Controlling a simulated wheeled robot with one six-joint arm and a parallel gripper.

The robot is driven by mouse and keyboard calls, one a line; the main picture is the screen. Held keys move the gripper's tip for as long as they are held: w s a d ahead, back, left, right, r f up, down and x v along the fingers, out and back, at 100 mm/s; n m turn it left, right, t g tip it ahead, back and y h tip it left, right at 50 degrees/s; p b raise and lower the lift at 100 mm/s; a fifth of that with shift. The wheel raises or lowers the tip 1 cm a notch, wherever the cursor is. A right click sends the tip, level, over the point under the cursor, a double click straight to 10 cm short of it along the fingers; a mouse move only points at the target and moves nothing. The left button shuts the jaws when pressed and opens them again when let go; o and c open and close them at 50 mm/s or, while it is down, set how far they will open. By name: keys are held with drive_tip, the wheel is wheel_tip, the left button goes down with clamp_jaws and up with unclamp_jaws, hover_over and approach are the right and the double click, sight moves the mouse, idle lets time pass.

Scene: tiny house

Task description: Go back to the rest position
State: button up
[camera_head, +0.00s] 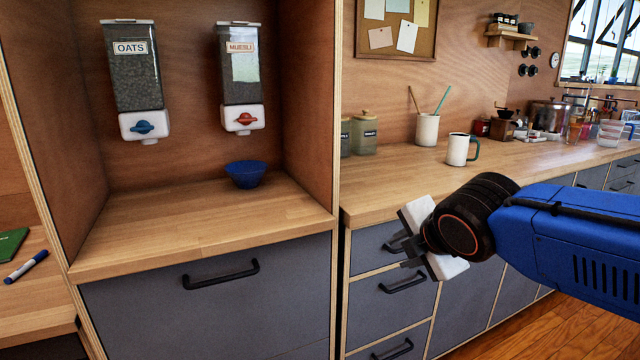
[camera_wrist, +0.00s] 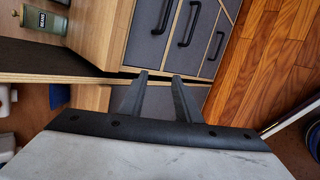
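My gripper (camera_head: 408,251) is at the right of the head view, in front of the drawers below the counter. My blue arm reaches in from the right edge. In the wrist view the two dark fingers of my gripper (camera_wrist: 160,84) stand apart with nothing between them. They point toward the drawer fronts, and I see no contact with them.
A wooden counter (camera_head: 385,185) holds a white mug (camera_head: 457,150) and jars. Grey drawers (camera_head: 390,325) are under it. The alcove at left has the oats dispenser (camera_head: 133,80), the muesli dispenser (camera_head: 240,75) and a blue bowl (camera_head: 245,174). Wooden floor (camera_head: 560,330) shows at lower right.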

drive_tip(key=s+d+f+m+g, duration=0.2)
drive_tip(key=s+d+f+m, duration=0.4)
drive_tip(key=s+m, duration=0.3)
drive_tip(key=s+d+f+m+g+h, duration=0.1)
drive_tip(key=s+d+f+m, duration=0.5)
drive_tip(key=m, duration=0.8)
drive_tip(key=s+f+g, duration=0.1)
drive_tip(key=s, duration=0.1)
drive_tip(key=shift+s+d+g+h, duration=0.15)
drive_tip(key=shift+s+g+h, duration=0.15)
drive_tip(key=shift+s, duration=0.05)
